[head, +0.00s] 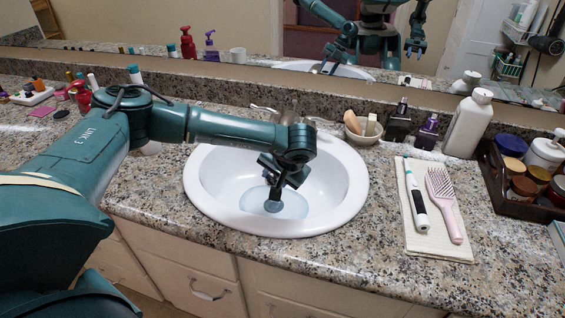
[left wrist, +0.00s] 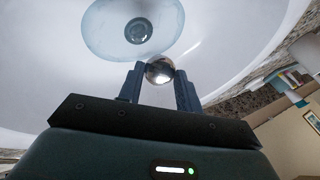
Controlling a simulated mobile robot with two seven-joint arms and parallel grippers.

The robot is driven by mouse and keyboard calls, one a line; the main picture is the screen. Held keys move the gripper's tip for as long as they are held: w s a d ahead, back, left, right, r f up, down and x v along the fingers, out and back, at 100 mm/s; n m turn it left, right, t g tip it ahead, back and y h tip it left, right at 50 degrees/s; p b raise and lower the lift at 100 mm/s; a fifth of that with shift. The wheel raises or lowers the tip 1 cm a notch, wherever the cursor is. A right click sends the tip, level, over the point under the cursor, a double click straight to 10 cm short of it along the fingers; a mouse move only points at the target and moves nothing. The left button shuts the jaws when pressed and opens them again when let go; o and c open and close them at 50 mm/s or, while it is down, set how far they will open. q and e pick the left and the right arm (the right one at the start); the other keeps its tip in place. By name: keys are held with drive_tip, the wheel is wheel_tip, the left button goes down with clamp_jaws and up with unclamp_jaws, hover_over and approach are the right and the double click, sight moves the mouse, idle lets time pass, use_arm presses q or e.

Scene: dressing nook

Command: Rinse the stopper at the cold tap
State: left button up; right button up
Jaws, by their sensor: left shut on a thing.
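My left gripper (head: 275,192) reaches down into the white sink basin (head: 205,185). In the left wrist view the left gripper (left wrist: 159,80) is shut on a small shiny rounded metal piece, which looks like the stopper (left wrist: 159,69). The stopper cannot be made out clearly in the head view. A pale blue patch that looks like shallow water (left wrist: 100,38) lies in the bowl around the dark round drain (left wrist: 138,31). The tap (head: 264,109) stands behind the basin, partly hidden by my left arm. I cannot tell whether water runs. My right gripper shows only as a mirror reflection.
Right of the sink, a cloth (head: 436,242) holds a toothbrush (head: 416,200) and a pink hairbrush (head: 444,205). A small bowl (head: 362,138), dark bottles (head: 427,133), a white bottle (head: 468,124) and a tray of jars (head: 490,178) stand behind.

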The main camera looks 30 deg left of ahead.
use_arm(q)
drive_tip(key=s+r+p, duration=0.2)
drive_tip(key=p, duration=0.1)
drive_tip(key=shift+d, duration=0.2)
drive_tip(key=s+p, duration=0.1)
drive_tip(key=s+r+p, duration=0.1)
drive_tip(key=s+r, duration=0.1)
drive_tip(key=shift+d+p, duration=0.25)
drive_tip(key=shift+p, duration=0.15)
idle(0.3)
